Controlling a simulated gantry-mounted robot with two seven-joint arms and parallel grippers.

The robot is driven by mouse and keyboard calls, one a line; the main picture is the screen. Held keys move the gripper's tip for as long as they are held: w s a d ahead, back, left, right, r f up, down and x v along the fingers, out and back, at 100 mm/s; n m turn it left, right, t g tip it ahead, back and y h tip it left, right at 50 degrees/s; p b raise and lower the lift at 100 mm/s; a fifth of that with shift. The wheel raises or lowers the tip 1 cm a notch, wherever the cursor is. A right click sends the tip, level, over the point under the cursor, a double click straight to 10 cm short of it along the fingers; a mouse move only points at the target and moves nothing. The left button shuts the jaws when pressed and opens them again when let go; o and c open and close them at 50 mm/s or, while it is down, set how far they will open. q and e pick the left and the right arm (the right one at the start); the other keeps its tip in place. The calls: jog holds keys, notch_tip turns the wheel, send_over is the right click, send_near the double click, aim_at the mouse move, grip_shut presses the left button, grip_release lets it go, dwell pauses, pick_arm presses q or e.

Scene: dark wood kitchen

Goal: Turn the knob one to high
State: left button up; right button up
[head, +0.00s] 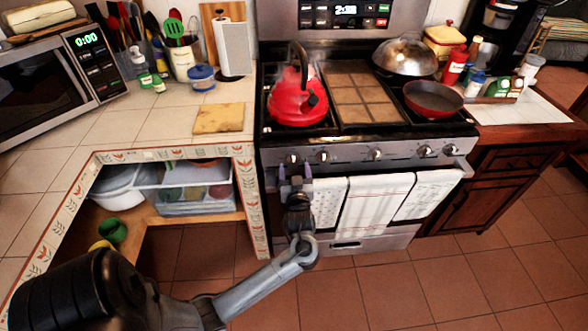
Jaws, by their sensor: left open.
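The stove's front panel (350,154) carries a row of several silver knobs. The leftmost knob (292,158) sits near the panel's left end, and a second knob (322,156) is just to its right. My left gripper (295,171) is in front of the panel, right below the leftmost knob, with its two purple-tinted fingers apart and pointing up at it. The gripper looks empty, and I cannot tell whether a finger touches the knob. I cannot read any knob markings. My right gripper is not in view.
Towels (362,206) hang on the oven handle, right of my left gripper. A red kettle (298,97) stands on the left burners, and a red pan (433,99) and a domed lid (405,56) are at the right. A tiled counter (150,118) with open shelves borders the stove's left side.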

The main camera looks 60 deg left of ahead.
pick_arm(q)
jog(key=shift+x, duration=1)
jog(key=shift+s, duration=0.1)
jog(key=shift+c, duration=0.5)
jog(key=c, duration=0.9)
